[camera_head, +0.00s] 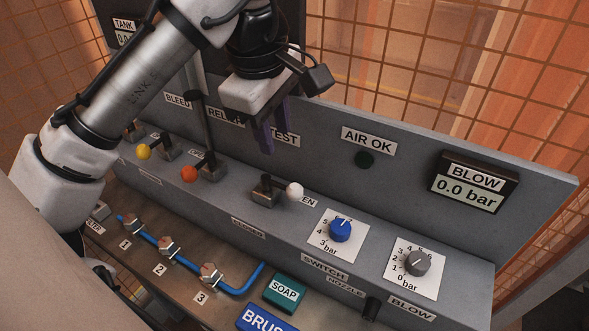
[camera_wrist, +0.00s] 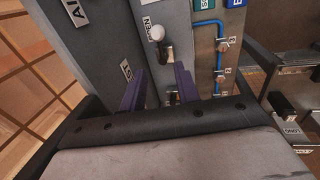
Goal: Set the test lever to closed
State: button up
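The test lever (camera_head: 294,191) has a white round knob on a short arm from a grey metal base (camera_head: 268,187) on the panel's ledge. In the head view it points right, to the partly covered OPEN label (camera_head: 308,202). A label at the ledge's front edge (camera_head: 247,228), too small to read surely, lies left of it. The TEST sign (camera_head: 286,139) is behind. My gripper (camera_head: 271,140) is above and behind the lever, its purple fingers apart and empty. In the wrist view the white knob (camera_wrist: 157,33) lies beyond the fingertips (camera_wrist: 160,72), not between them.
An orange-knobbed lever (camera_head: 189,174) and a yellow-knobbed lever (camera_head: 143,152) stand to the left. A blue dial (camera_head: 340,229) and a grey dial (camera_head: 417,262) are to the right. The upright back panel (camera_head: 400,155) is close behind my gripper. Small valves on a blue pipe (camera_head: 240,289) lie in front.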

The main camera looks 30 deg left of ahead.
aim_at(287, 187)
jog(key=w+f, duration=0.1)
jog(key=f, duration=0.7)
jog(key=w+f+p, duration=0.1)
jog(key=f, duration=0.3)
jog(key=shift+w+f, duration=0.3)
jog(key=shift+f, duration=0.1)
grip_shut()
